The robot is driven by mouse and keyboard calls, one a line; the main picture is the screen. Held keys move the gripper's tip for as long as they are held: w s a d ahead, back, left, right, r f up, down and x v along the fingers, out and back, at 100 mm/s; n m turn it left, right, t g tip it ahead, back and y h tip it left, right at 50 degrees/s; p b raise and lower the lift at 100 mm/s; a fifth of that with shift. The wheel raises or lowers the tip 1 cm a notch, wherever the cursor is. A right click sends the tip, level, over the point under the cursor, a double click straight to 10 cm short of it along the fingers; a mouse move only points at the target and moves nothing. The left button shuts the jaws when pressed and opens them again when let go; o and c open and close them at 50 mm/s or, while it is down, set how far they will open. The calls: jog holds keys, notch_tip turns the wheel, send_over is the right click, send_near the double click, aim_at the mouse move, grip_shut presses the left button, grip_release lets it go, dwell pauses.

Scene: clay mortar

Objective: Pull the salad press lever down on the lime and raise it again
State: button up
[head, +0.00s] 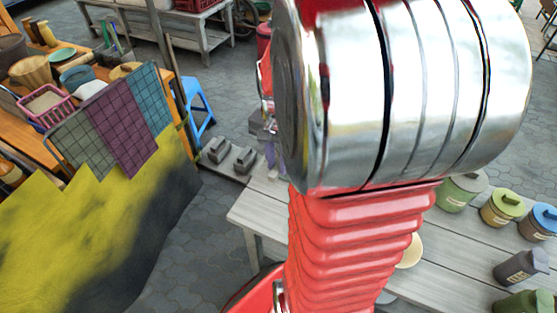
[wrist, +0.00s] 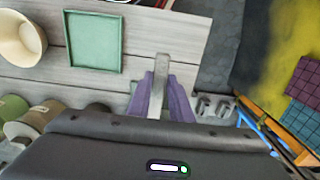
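In the wrist view my gripper (wrist: 160,92) has two purple fingers on either side of a pale grey bar, which looks like the press lever (wrist: 160,68). The fingers lie close against the bar and appear shut on it. In the head view a purple finger (head: 271,157) shows just left of my red arm, beside grey metal parts that I cannot make out. My arm hides most of the press there. The lime and the press cup are not visible in either view.
A pale plank table (head: 262,215) carries several lidded canisters (head: 461,190) at the right. The wrist view shows a green square tray (wrist: 93,41) and a cream bowl (wrist: 21,38). A blue stool (head: 199,108) and a crowded stall with a yellow cloth (head: 100,235) stand left.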

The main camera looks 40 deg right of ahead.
grip_shut()
